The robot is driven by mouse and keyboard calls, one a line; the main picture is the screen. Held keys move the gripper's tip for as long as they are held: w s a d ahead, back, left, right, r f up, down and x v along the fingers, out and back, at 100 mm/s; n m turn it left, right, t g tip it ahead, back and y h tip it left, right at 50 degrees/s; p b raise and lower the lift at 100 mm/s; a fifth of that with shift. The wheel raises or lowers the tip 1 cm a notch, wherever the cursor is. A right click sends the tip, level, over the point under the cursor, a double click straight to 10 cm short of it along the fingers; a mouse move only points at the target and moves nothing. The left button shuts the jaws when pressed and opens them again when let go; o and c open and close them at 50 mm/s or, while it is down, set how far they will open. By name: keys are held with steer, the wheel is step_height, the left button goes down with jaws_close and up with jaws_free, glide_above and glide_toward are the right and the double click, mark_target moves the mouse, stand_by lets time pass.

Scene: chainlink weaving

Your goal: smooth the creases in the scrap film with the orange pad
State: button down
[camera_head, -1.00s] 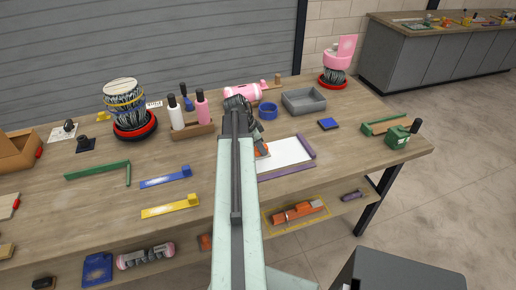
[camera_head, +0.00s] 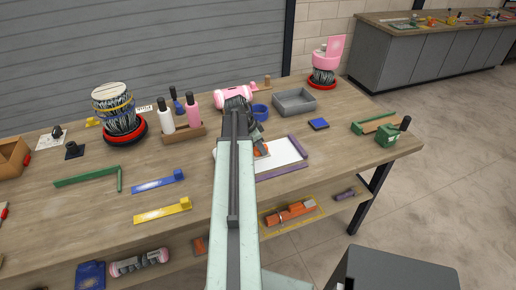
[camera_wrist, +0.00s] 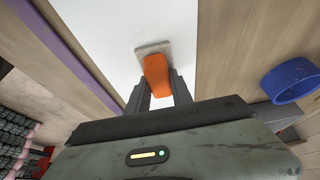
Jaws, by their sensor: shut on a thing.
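My gripper (camera_wrist: 158,92) is shut on the orange pad (camera_wrist: 157,75), which has an orange grip on a grey-beige base. In the wrist view the pad is over the white scrap film (camera_wrist: 95,40), and its base seems to rest on the film. In the head view a small orange part of the pad (camera_head: 262,149) shows beside my arm, at the left part of the film (camera_head: 284,156). My arm hides the rest of the pad and the film's left side. I cannot make out creases in the film.
Purple strips (camera_head: 282,172) edge the film. A blue ring (camera_head: 261,111), a grey tray (camera_head: 294,102) and a pink roll (camera_head: 234,92) stand behind it. A bottle rack (camera_head: 184,134) is at left. Bare wood lies right of the film.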

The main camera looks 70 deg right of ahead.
steer(key=shift+s+d, duration=0.95)
steer(key=shift+s, duration=0.2)
steer(key=shift+s+d, duration=0.95)
steer(key=shift+s, duration=0.2)
steer(key=shift+w+a, duration=1.2)
steer(key=shift+w, duration=0.25)
steer(key=shift+w+a, duration=1.15)
steer(key=shift+w, duration=0.3)
steer(key=shift+w+a, duration=1.2)
steer(key=shift+w, duration=0.25)
steer(key=shift+s+a, duration=0.1)
steer(key=shift+s+a+r, duration=0.1)
steer(key=shift+s+a, duration=0.35)
steer(key=shift+a, duration=0.05)
